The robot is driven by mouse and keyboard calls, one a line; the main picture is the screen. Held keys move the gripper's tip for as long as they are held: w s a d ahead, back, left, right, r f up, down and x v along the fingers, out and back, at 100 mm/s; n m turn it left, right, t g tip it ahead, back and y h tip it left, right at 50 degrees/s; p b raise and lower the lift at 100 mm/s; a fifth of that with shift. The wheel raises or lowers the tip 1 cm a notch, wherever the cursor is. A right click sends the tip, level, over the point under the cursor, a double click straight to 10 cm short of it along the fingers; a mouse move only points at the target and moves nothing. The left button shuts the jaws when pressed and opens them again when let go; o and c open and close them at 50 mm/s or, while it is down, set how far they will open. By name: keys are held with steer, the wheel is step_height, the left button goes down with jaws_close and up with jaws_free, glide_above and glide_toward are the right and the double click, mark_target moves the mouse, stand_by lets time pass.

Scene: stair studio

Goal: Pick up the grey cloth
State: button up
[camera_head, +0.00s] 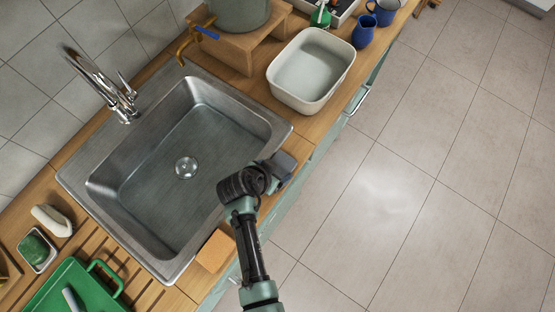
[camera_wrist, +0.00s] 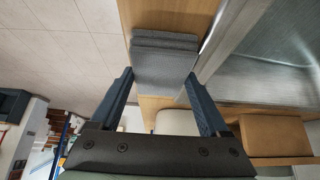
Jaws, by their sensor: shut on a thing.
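The grey cloth (camera_wrist: 165,58) is folded in layers and lies between the fingertips of my gripper (camera_wrist: 160,78) in the wrist view. My gripper is shut on it, with one dark blue finger on each side. The cloth is by the wooden counter strip beside the sink. In the head view my gripper (camera_head: 283,168) is at the sink's front right edge, and it and my wrist hide much of the cloth. I cannot tell whether the cloth touches the counter.
The steel sink (camera_head: 155,190) is empty, with a tap (camera_head: 120,100) behind it. An orange-brown block (camera_head: 215,250) lies on the counter's front edge. A white basin (camera_head: 310,70), a pot (camera_head: 240,12) and blue mugs (camera_head: 364,30) stand farther along. The tiled floor (camera_head: 400,190) is clear.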

steer(key=shift+r, duration=0.15)
step_height(320, 180, up, 10)
steer(key=b, duration=0.1)
stand_by(0.5)
steer(key=o, duration=0.6)
steer(key=c, duration=0.5)
steer(key=shift+o, duration=0.2)
steer(key=shift+a, duration=0.1)
